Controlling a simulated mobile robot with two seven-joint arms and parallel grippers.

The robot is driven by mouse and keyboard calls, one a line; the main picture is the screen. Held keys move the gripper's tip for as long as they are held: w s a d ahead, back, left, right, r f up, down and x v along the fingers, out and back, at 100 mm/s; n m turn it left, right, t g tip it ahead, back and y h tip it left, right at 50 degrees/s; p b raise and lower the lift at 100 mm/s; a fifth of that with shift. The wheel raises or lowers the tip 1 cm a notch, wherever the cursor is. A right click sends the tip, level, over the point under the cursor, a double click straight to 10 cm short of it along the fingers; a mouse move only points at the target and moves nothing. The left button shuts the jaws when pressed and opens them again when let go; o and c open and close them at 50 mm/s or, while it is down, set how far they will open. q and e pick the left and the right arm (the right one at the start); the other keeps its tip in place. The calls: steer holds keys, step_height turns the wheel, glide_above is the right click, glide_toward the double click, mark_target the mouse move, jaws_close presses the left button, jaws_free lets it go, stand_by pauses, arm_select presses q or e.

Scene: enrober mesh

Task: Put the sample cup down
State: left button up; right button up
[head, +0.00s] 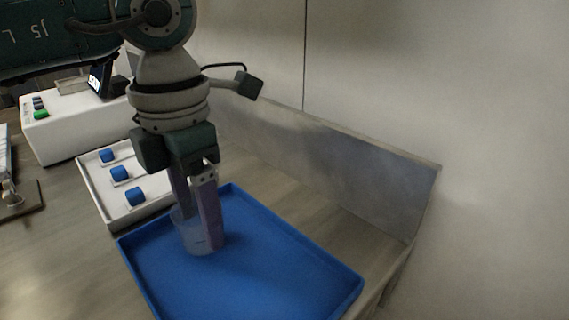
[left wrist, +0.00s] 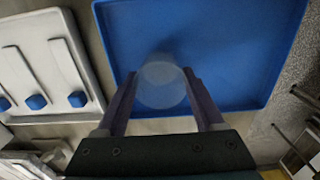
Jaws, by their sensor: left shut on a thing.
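The sample cup (head: 188,236) is clear and looks upright, at the left part of the blue tray (head: 270,285). My left gripper (head: 203,240) points down from above and is shut on the cup, with its fingers at the cup's sides. In the left wrist view the cup (left wrist: 161,86) shows between the two fingertips (left wrist: 160,80), over the near edge of the blue tray (left wrist: 215,40). I cannot tell whether the cup's base touches the tray floor. My right gripper is in neither view.
A white tray (head: 98,189) with several blue-ended pieces stands left of the blue tray. Behind it is a white machine (head: 60,133) with coloured buttons. A low metal guard (head: 330,165) runs along the wall at the back right. The rest of the blue tray is bare.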

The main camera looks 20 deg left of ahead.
arm_select(q)
steer(key=shift+f, duration=0.3)
steer(key=shift+f, duration=0.1)
steer(key=o, duration=1.5)
step_height(320, 180, up, 12)
steer(key=shift+r+p, duration=0.15)
steer(key=shift+p, duration=0.25)
